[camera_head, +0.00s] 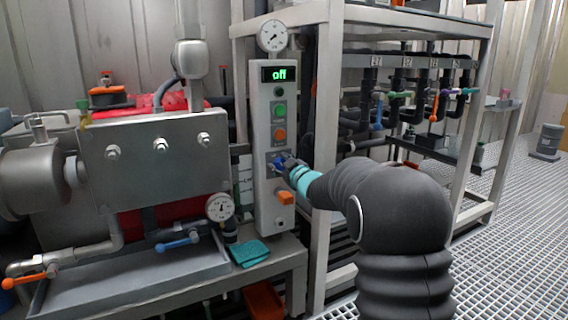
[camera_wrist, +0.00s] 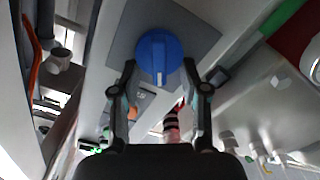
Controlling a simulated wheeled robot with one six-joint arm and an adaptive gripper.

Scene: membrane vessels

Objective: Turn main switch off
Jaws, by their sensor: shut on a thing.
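The main switch is a round blue knob (camera_wrist: 158,58) with a raised bar on a grey plate (camera_wrist: 203,38). It also shows in the head view (camera_head: 277,163), low on the grey control box (camera_head: 262,208), partly hidden by my gripper. The display (camera_head: 279,74) on top of the box reads "off" in green. My gripper (camera_wrist: 160,75) has its two fingers on either side of the blue knob and is shut on it. In the head view my gripper (camera_head: 290,165) reaches the box from the right.
Green and orange buttons (camera_head: 279,123) sit above the knob, and an orange handle (camera_head: 285,197) sits below it. A gauge (camera_head: 272,36) tops the box. A white frame post (camera_head: 322,150) stands close at right. A teal cloth (camera_head: 249,253) lies on the bench.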

